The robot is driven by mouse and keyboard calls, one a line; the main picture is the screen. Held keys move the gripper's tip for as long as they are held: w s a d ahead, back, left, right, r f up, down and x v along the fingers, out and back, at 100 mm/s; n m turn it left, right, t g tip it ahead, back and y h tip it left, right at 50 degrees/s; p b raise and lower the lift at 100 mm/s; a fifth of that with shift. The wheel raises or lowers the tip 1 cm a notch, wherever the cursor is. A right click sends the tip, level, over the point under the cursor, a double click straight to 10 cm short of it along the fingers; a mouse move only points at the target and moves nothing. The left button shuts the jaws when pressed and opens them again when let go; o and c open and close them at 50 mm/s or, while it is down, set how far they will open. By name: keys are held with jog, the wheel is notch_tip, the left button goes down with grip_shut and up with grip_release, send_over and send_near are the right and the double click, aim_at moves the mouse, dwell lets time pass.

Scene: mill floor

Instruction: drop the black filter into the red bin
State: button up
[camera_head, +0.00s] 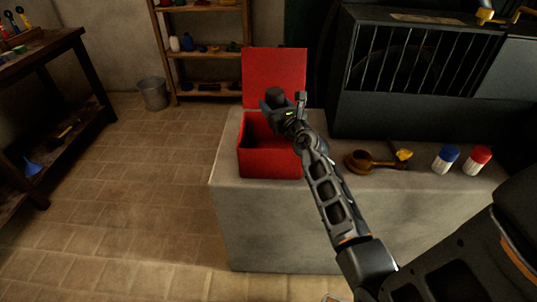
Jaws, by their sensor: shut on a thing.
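The red bin (270,163) stands on the left end of a pale stone block, its red lid (274,77) raised upright at the back. My gripper (276,103) is over the bin's opening, at its back right part. It is shut on the black filter (275,95), a small dark cylinder whose top shows between the fingers. The filter's lower part is hidden by the gripper. My arm covers the bin's right edge. The visible inside of the bin is dark.
On the stone block (250,216), right of my arm, are a brown round pot (358,161), a blue-capped jar (445,159) and a red-capped jar (477,160). A dark barred machine (420,70) stands behind. A grey bucket (154,93) and open floor lie left.

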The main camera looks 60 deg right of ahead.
jog(key=shift+f+b, duration=0.65)
jog(key=shift+f, duration=0.25)
jog(key=o, duration=1.2)
jog(key=shift+s, duration=0.1)
jog(key=v, duration=0.7)
jog(key=shift+s+a, duration=0.2)
jog(key=shift+a, duration=0.05)
